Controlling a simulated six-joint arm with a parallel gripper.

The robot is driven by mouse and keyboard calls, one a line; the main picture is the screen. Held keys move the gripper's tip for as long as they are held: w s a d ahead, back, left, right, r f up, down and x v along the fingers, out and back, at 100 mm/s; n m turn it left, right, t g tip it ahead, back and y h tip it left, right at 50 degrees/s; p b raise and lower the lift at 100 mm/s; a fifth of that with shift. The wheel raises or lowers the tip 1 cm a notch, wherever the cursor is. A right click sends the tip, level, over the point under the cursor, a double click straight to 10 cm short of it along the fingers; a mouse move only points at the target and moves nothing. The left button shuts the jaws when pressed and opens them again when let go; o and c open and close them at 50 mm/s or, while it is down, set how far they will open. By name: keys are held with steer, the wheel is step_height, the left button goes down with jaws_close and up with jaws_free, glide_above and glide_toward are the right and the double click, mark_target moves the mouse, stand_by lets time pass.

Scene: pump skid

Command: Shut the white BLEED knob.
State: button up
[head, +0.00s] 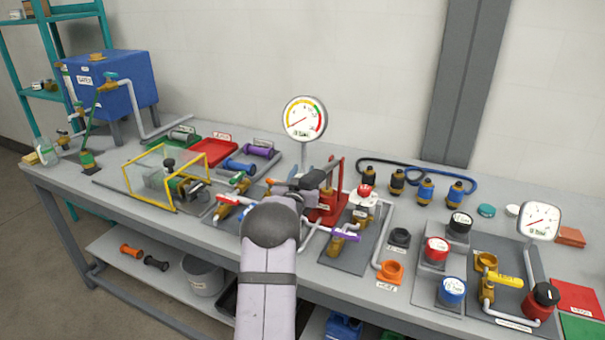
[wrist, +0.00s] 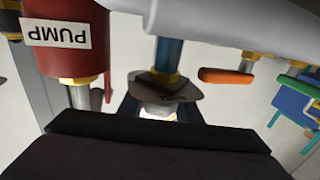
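I cannot pick out the white BLEED knob for certain. In the wrist view a small bright white piece (wrist: 158,113) shows low in the middle, under a grey plate (wrist: 178,95) whose lettering I cannot read. My gripper (wrist: 160,112) shows there as dark fingers on either side of this white piece. Whether they touch it is not clear. In the head view my arm reaches to the red pump stand at the bench's middle, and the fingertips are hidden among the fittings.
The red pump body (wrist: 70,45), labelled PUMP, is close at the left in the wrist view. An orange lever (wrist: 226,76) is at the right. In the head view a gauge (head: 304,119) stands behind, a purple-handled valve (head: 345,236) in front, and a yellow-framed guard (head: 160,202) left.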

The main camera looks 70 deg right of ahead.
steer(key=shift+o, duration=0.2)
steer(key=shift+m+g, duration=0.3)
steer(key=shift+g, duration=0.1)
steer(key=m+g, duration=0.1)
steer(key=g, duration=0.1)
steer(key=s+m+g+p, duration=0.1)
steer(key=g, duration=0.1)
steer(key=m+g, duration=0.2)
steer(key=shift+s+d+r, duration=0.1)
steer(key=shift+s+r, duration=0.05)
steer(key=shift+s, duration=0.1)
steer(key=o, duration=1)
